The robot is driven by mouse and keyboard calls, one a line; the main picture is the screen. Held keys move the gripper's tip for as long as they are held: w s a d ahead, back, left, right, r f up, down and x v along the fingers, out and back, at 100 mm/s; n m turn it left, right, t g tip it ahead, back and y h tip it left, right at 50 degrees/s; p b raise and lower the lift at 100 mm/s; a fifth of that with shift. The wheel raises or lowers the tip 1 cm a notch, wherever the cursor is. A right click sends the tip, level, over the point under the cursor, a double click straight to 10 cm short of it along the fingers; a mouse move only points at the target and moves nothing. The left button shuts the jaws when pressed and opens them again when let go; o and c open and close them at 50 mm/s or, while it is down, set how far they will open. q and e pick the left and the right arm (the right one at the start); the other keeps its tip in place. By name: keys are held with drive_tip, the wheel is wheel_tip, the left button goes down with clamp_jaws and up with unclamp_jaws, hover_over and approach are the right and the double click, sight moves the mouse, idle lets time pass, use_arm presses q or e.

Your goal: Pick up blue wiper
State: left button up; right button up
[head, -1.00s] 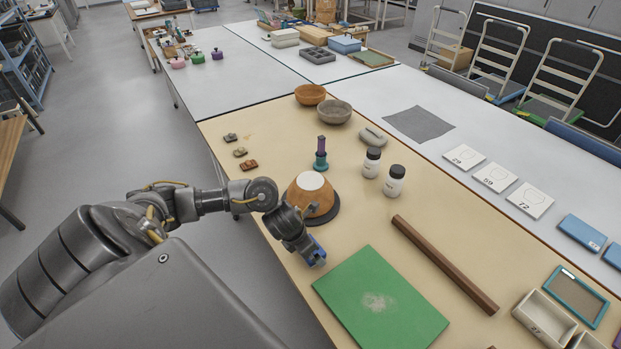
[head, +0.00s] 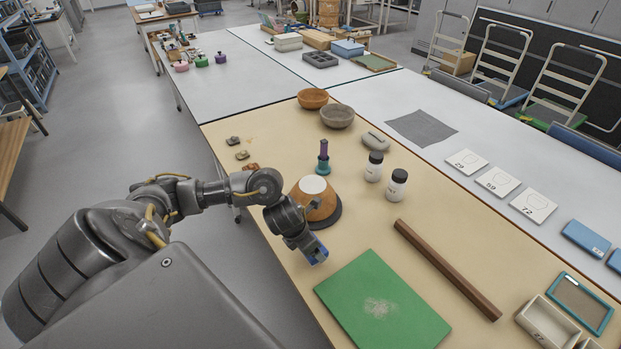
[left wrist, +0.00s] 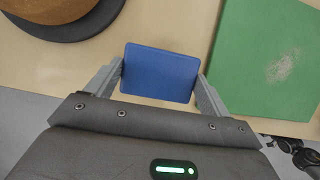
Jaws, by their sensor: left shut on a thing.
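The blue wiper (left wrist: 160,73) is a flat blue block between the two fingers of my left gripper (left wrist: 160,90) in the left wrist view. The fingers press on its left and right sides, so the gripper is shut on it. In the head view my left gripper (head: 308,248) points down near the table's front edge, and part of the blue wiper (head: 318,257) shows at its tip. I cannot tell whether the wiper touches the table. My right gripper is not in view.
An orange-brown bowl-shaped piece (head: 318,207) on a dark round base stands just behind the left gripper. A green mat (head: 382,305) lies to the right, with a brown bar (head: 446,268) beyond it. Two white jars (head: 396,186) stand farther back.

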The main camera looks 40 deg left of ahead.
use_arm(q)
drive_tip(key=s+a+r+b, duration=0.5)
drive_tip(key=s+a+r, duration=0.4)
drive_tip(key=a+r, duration=0.1)
drive_tip(key=shift+a, duration=0.3)
